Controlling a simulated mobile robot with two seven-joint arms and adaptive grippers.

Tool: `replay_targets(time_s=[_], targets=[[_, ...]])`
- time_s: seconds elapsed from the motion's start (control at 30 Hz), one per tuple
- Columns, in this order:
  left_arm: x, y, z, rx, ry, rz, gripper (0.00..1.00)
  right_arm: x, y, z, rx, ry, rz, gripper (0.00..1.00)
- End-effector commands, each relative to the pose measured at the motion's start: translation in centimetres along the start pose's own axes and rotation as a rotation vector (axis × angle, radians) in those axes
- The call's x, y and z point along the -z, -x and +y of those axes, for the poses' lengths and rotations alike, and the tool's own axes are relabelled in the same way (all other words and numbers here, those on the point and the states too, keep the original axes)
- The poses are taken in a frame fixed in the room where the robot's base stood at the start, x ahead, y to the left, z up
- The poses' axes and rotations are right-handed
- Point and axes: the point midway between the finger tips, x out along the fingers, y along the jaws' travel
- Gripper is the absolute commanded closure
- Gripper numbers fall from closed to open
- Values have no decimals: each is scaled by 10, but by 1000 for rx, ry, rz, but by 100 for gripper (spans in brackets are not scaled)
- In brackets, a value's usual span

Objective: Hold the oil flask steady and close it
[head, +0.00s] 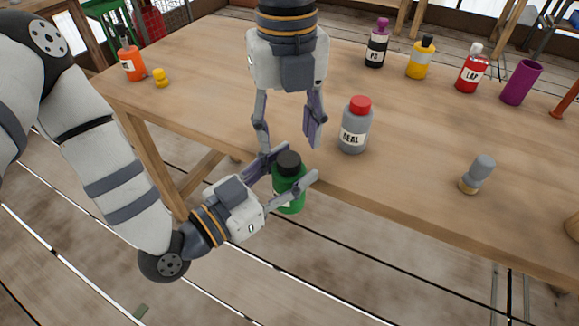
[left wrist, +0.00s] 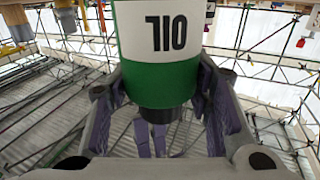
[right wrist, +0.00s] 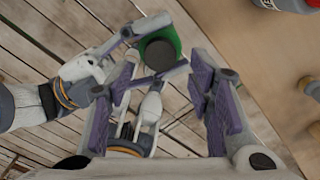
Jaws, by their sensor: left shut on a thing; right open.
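The oil flask (head: 288,190) is green with a black cap (head: 289,162) and stands upright, held off the table's front edge. My left gripper (head: 290,172) is shut around its body. In the left wrist view the flask (left wrist: 165,84) fills the upper middle, its white OIL label upside down and the cap (left wrist: 158,115) pointing down the picture. My right gripper (head: 290,146) is open and points down just above the cap. In the right wrist view the cap (right wrist: 160,56) lies beyond its open fingers (right wrist: 165,85). I cannot tell how tightly the cap sits.
A grey SEAL bottle with a red cap (head: 355,128) stands on the wooden table (head: 420,165), close right of my right gripper. A small grey-and-tan item (head: 478,174) is further right. Several bottles and a purple cup (head: 521,82) line the back. An orange bottle (head: 131,63) and yellow piece (head: 160,78) are at left.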

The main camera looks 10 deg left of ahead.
Motion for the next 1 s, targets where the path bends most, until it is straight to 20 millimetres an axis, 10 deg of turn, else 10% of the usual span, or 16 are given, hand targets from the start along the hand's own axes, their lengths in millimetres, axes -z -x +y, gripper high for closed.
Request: replay_targets(time_s=[0.3,0.67,0.9,0.93,1.0], targets=[[0,0,0,0,0,1,100,0,-44,0,0,-2,0,52],[0,0,0,0,0,1,100,0,-49,0,0,-2,-1,52],[0,0,0,0,0,1,100,0,-49,0,1,-2,-1,100],[0,0,0,0,0,1,100,0,-49,-1,1,-2,-1,67],[0,0,0,0,0,1,100,0,-49,-1,1,-2,-1,51]])
